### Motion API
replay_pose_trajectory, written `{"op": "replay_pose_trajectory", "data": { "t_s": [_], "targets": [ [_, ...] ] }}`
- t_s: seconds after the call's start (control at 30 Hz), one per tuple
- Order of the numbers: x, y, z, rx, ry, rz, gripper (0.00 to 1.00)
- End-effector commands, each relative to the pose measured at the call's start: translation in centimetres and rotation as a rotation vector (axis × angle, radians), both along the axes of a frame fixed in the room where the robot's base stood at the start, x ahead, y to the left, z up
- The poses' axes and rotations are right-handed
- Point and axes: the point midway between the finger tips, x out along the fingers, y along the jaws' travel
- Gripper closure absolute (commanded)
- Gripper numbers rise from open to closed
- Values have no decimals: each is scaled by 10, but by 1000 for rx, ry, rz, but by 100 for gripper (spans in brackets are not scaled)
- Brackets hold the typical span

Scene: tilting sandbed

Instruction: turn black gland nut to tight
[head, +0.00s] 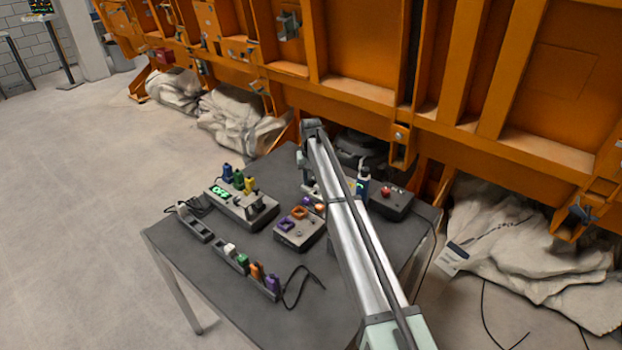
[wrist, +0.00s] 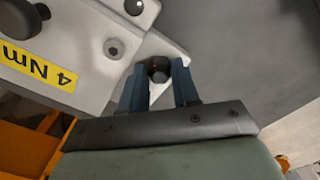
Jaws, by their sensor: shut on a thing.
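The black gland nut (wrist: 158,70) shows in the wrist view as a small dark round part on a light grey tab. My gripper (wrist: 158,78) has its two blue fingers on either side of the nut and is shut on it. The tab belongs to a grey housing (wrist: 85,40) with a yellow label (wrist: 38,62) that reads "4 Nm", seen upside down. In the head view my arm crosses the table and I cannot make out the nut or the fingers. I cannot read the nut's turn position.
The dark table (head: 235,290) holds a grey unit with a green display (head: 240,207), a box with purple and orange parts (head: 298,232), a strip of coloured plugs (head: 245,268) and a box with a red button (head: 390,200). An orange steel frame (head: 365,60) stands behind.

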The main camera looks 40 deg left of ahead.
Motion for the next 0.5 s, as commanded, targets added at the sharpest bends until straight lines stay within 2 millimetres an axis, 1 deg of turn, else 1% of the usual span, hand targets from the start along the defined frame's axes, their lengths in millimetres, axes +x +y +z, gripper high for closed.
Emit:
{"op": "replay_pose_trajectory", "data": {
  "t_s": [0.2, 0.23, 0.47, 0.5],
  "targets": [
    [0, 0, -1, -1, 1, 1, 100],
    [0, 0, -1, -1, 1, 1, 66],
    [0, 0, 0, -1, 0, 1, 44],
    [0, -1, 0, -1, 0, 1, 44]
  ]
}}
